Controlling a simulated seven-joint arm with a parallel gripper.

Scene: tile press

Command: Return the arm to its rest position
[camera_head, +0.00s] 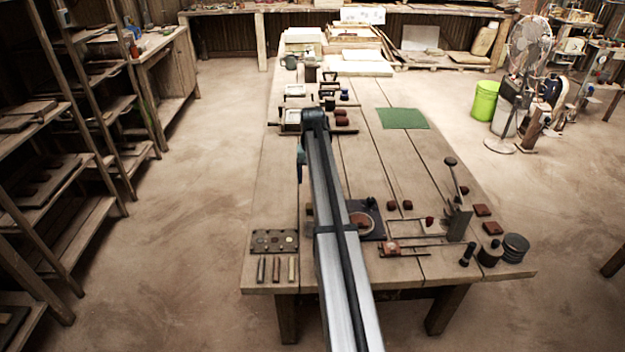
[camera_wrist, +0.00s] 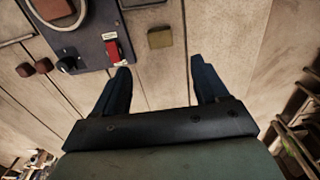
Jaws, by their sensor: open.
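My arm (camera_head: 331,210) reaches from the bottom of the head view up over the long wooden table. It bends at a dark joint above the table's left-middle part. In the head view only a bit of teal and dark wrist shows left of the arm, and the fingers cannot be made out. In the wrist view my gripper (camera_wrist: 161,76) is open, its two dark blue fingers wide apart. Nothing is between them but bare planks beyond. A small olive square block (camera_wrist: 160,38) lies on the table past the fingertips, apart from them.
A blue-grey panel (camera_wrist: 88,46) with a red switch (camera_wrist: 113,50) lies left of the olive block. A lever stand (camera_head: 458,218), weights (camera_head: 515,246) and red-brown tiles (camera_head: 491,228) fill the table's near right. A green mat (camera_head: 403,118) lies farther back. Mid-right planks are mostly clear.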

